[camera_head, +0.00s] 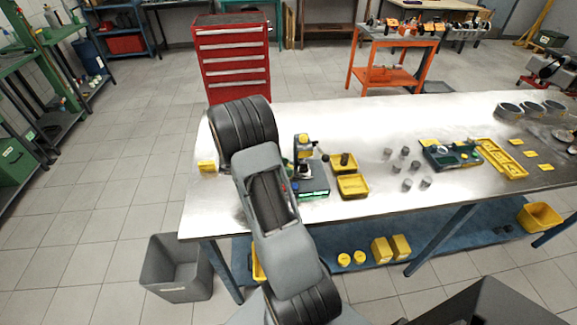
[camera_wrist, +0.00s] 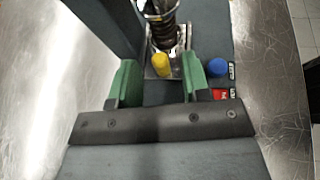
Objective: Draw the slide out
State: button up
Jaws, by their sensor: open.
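The slide (camera_wrist: 156,72) is a small bright metal plate on the dark bed of a bench device, seen in the wrist view. A yellow knob (camera_wrist: 161,66) stands at its near end. A coil spring with a clear or shiny part (camera_wrist: 164,30) stands on or just behind the plate. My gripper (camera_wrist: 159,68) is open, with green-padded fingers on either side of the yellow knob. In the head view the device (camera_head: 313,181) stands on the bench, partly hidden by my arm.
A dark upright post (camera_wrist: 108,25) of the device rises left of my fingers. Yellow trays (camera_head: 353,186) and several grey cylinders (camera_head: 407,184) stand farther right on the steel bench (camera_head: 330,212).

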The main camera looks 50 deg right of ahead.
jog(key=shift+x, duration=0.85)
jog(key=shift+c, duration=0.2)
grip_shut()
